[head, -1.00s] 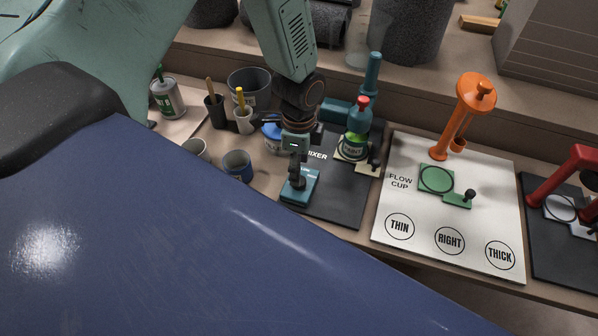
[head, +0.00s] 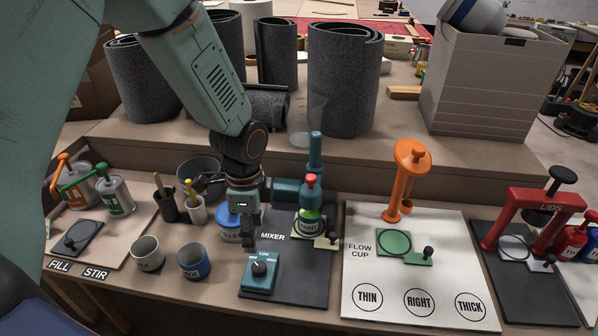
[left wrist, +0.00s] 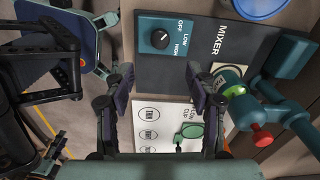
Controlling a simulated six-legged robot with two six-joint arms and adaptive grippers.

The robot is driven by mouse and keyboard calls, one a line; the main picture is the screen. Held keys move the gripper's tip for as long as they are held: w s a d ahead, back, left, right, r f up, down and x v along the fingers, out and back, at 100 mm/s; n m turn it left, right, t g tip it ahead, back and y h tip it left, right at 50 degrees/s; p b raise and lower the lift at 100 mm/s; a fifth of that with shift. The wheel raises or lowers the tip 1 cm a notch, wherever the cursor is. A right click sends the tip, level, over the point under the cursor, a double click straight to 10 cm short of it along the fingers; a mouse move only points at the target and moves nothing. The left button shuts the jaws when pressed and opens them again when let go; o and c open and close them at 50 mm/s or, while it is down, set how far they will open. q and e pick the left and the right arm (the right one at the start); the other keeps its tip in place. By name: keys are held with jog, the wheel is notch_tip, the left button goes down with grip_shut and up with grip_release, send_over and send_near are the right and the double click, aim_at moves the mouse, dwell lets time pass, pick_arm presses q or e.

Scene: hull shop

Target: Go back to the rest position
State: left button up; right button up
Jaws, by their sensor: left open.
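My left gripper (head: 248,240) points down over the left part of the black mixer board (head: 310,275), just behind the teal switch box (head: 262,272) in the head view. In the left wrist view its two dark fingers (left wrist: 164,92) are spread apart with nothing between them. The switch box (left wrist: 165,42) shows beyond the fingers, with its knob at OFF. My right gripper cannot be made out in either view.
Two cups, a grey one (head: 147,252) and a blue one (head: 194,262), stand left of the gripper. A blue-lidded tub (head: 226,228) is close beside it. The white flow cup board (head: 360,300) and red lid press (head: 515,215) are to the right. Grey rolls (head: 345,80) stand behind.

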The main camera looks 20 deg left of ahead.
pick_arm(q)
jog(key=s+d+f+n+t+h, duration=0.1)
jog(key=s+d+f+n+t, duration=0.3)
jog(key=f+n, duration=0.55)
jog(key=s+f+n+g, duration=0.2)
jog(key=s+f, duration=0.1)
jog(key=s, duration=0.7)
jog(key=s+f+n+g+y, duration=0.1)
jog(key=s+f+n+g, duration=0.1)
jog(key=s, duration=0.9)
jog(key=shift+s+f+n, duration=0.25)
jog(key=shift+f+n, duration=0.2)
jog(key=shift+n, duration=0.1)
